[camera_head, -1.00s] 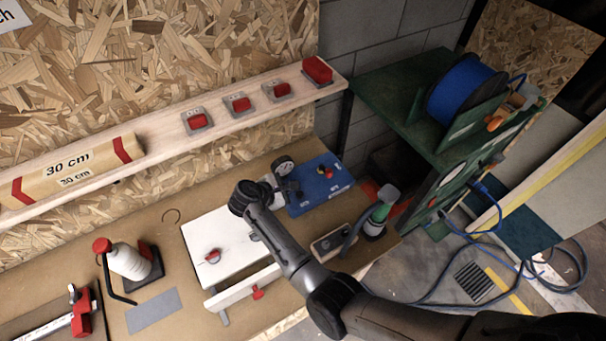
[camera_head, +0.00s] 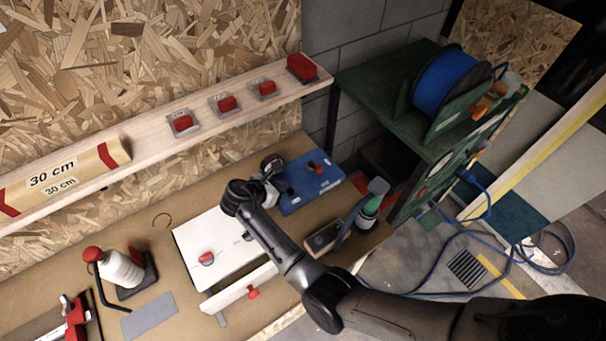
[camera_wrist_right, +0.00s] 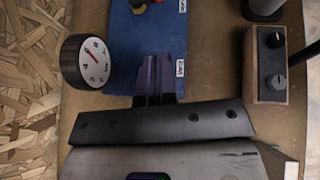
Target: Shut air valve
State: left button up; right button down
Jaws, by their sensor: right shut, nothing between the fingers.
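The blue panel (camera_head: 325,178) lies on the bench, with a small red knob-like fitting (camera_head: 313,166) on top that looks like the air valve. Its handle's direction is too small to tell. In the right wrist view a yellow and red part (camera_wrist_right: 139,7) of it is cut by the top edge, above the blue panel (camera_wrist_right: 125,45). A round gauge (camera_wrist_right: 86,62) with a red needle stands left of the panel. My right gripper (camera_head: 284,188) is over the panel's near left part. In the wrist view its fingers (camera_wrist_right: 159,62) are together and empty, apart from the fitting. My left gripper is out of view.
A white board (camera_head: 205,240) lies left of my arm. The shelf with red buttons (camera_head: 150,140) runs behind. A green stand (camera_head: 385,85) holds a blue reel.

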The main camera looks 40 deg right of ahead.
send_near(316, 170)
jog(key=d+f, duration=0.2)
jog(key=f, duration=0.1)
jog(key=shift+f, duration=0.3)
jog(key=shift+d, duration=1.05)
jog(key=shift+w+d, duration=0.15)
jog(key=shift+d, duration=0.8)
